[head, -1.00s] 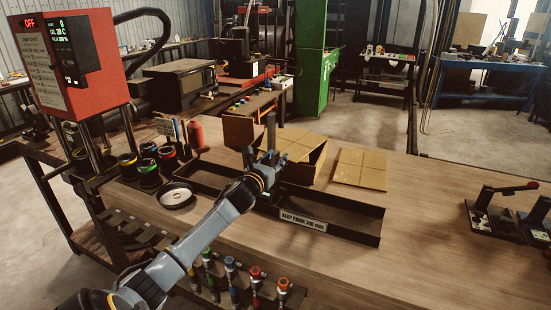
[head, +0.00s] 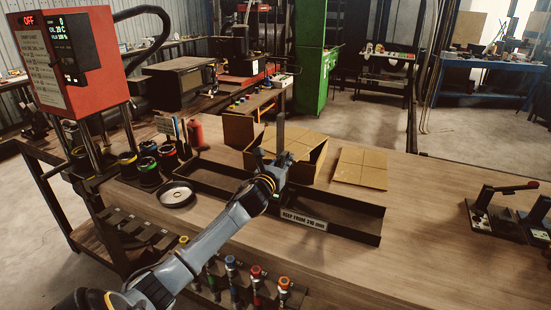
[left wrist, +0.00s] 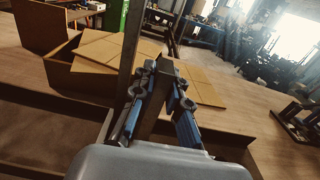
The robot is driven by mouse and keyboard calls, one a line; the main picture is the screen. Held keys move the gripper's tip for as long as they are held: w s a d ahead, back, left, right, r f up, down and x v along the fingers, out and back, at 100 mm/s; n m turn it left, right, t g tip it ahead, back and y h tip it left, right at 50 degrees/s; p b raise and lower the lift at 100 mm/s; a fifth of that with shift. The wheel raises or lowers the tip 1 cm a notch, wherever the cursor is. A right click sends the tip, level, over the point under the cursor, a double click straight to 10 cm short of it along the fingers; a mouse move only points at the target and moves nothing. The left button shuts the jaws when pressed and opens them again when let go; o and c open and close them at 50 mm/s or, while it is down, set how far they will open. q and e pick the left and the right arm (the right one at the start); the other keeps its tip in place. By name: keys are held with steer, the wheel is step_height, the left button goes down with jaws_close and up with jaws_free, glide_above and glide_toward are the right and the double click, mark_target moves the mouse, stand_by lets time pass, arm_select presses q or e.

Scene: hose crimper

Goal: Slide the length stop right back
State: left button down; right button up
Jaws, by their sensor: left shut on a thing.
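The length stop (head: 281,132) shows as an upright grey post in the head view. It stands at the long dark tray (head: 345,222) on the bench. My left gripper (head: 271,160) is shut on the stop's upright part, low down. In the left wrist view both fingers (left wrist: 156,100) close in on a dark upright piece of the stop (left wrist: 153,112). The stop's foot is hidden by the gripper and wrist. A label on the tray's front (head: 303,221) reads KEEP FROM 310 mm. My right gripper is not in view.
An open cardboard box (head: 300,150) stands close behind the gripper, and a flat cardboard piece (head: 361,168) lies right of it. A round dish (head: 176,194) and a red machine (head: 75,60) are at left.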

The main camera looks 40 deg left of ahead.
arm_select(q)
steer(key=w+d, duration=0.4)
steer(key=d, duration=0.9)
steer(key=w+d+p, duration=0.1)
steer(key=w+d, duration=0.3)
steer(key=d, duration=1)
steer(key=shift+w, duration=0.2)
steer(key=shift+a, duration=0.1)
steer(key=c, duration=1.3)
jaws_free()
steer(key=v, duration=1.2)
steer(key=shift+s+a, duration=0.1)
